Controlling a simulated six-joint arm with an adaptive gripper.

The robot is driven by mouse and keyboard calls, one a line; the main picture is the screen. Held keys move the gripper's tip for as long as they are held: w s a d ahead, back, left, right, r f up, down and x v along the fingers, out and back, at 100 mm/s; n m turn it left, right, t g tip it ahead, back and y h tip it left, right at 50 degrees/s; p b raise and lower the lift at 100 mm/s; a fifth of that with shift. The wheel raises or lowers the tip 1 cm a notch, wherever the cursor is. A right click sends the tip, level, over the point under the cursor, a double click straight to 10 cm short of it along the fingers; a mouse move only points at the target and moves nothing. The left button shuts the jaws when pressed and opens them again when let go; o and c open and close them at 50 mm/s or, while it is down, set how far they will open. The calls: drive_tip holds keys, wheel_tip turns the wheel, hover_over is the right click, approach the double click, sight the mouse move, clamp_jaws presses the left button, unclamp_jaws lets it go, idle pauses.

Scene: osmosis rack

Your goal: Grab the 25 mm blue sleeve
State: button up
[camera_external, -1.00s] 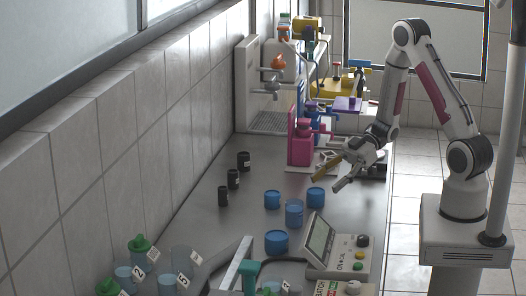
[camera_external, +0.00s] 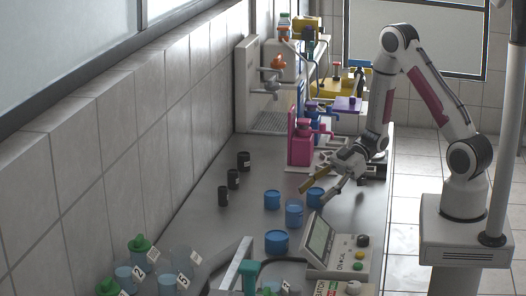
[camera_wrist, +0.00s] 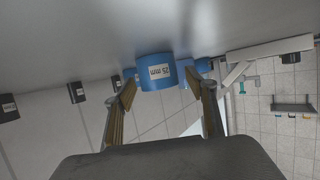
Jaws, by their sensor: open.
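The blue sleeve labelled 25 mm (camera_wrist: 157,72) stands on the bench, and the wrist view shows it upside down. It lies between the two fingertips of my gripper (camera_wrist: 161,88) in that view, or just beyond them. My gripper is open with nothing held. In the external view my gripper (camera_external: 314,194) is low over the bench, its fingers on either side of a blue sleeve (camera_external: 316,197) that appears to be the same one. I cannot tell whether the fingers touch it.
Other blue sleeves stand nearby, at the left (camera_external: 272,200) and front (camera_external: 277,242), with a blue translucent cup (camera_external: 294,213) close by. Several black cylinders (camera_external: 233,179) line the wall side. A control box (camera_external: 338,247) stands in front; a pink device (camera_external: 301,142) stands behind.

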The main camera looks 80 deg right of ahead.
sight(317, 190)
idle(0.4)
drive_tip(key=c, duration=1.2)
drive_tip(key=shift+o, duration=0.2)
drive_tip(key=shift+r, duration=0.15)
drive_tip(key=shift+r, duration=4.85)
